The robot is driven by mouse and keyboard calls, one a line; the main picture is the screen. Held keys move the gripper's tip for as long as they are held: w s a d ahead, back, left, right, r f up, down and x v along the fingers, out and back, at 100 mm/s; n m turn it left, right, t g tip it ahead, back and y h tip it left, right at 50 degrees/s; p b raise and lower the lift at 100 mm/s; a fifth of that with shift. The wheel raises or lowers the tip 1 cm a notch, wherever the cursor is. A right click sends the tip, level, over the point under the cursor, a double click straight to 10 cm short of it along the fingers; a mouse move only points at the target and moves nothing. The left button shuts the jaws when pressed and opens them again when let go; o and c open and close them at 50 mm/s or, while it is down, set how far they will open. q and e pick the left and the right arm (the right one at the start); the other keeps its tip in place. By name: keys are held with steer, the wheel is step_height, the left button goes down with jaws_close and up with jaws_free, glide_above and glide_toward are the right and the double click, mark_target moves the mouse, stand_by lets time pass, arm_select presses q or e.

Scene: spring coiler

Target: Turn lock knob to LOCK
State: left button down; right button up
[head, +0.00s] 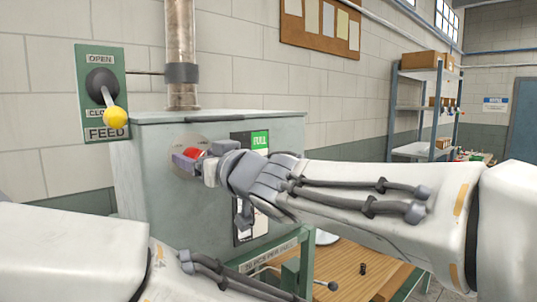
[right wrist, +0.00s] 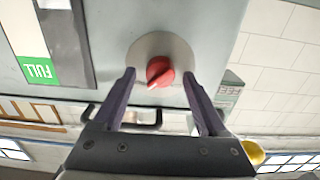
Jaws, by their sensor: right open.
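The red lock knob (head: 195,154) sits on a round grey plate on the front of the grey-green machine box (head: 150,180). In the right wrist view the knob (right wrist: 160,71) shows between my fingertips, its white mark pointing down and slightly left in that picture. My right gripper (head: 192,163) is open, its two fingers (right wrist: 158,76) on either side of the knob with gaps visible; I cannot tell how far forward they reach. No LOCK lettering is readable. My left arm crosses the lower left of the head view, but its gripper is not in sight.
A green FEED panel (head: 91,133) with a yellow-ended lever (head: 115,117) is left of the box. A clear tube (head: 181,50) rises from the box top. A green FULL label (head: 260,140) is right of the knob. A wooden bench (head: 345,270) lies below right.

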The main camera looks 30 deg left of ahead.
jaws_close()
steer(key=shift+s+f+n+b, duration=0.15)
steer(key=shift+n+b, duration=0.6)
steer(key=shift+n, duration=3.7)
steer(key=shift+f+n+b, duration=0.1)
steer(key=shift+n+b, duration=0.65)
steer(key=shift+n, duration=3.7)
